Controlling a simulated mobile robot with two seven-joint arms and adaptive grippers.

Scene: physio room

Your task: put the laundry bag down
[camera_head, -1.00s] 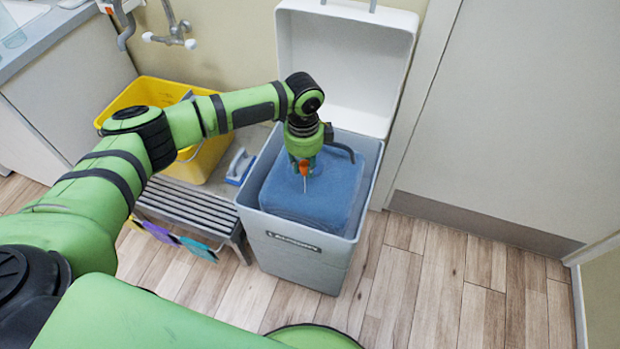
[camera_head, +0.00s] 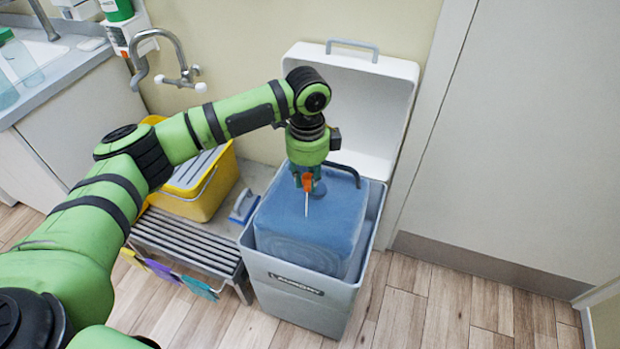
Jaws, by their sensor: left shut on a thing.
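The laundry bag (camera_head: 305,238) is a blue, soft, boxy bag with a short white cord on top. It is in the grey laundry bin (camera_head: 297,292), with its upper part at about the height of the rim. I cannot tell whether its base rests on the bin's floor, which is hidden. My left gripper (camera_head: 308,183) points down at the top of the bag and is shut on it. The fingertips are partly hidden by an orange piece. My right gripper is not in view.
The bin's white lid (camera_head: 350,105) stands open against the wall. A slatted step stool (camera_head: 187,240) and a yellow bucket (camera_head: 210,195) stand at the left. A blue-and-white brush (camera_head: 243,207) lies beside the bin. Wood floor (camera_head: 440,305) at the right is clear.

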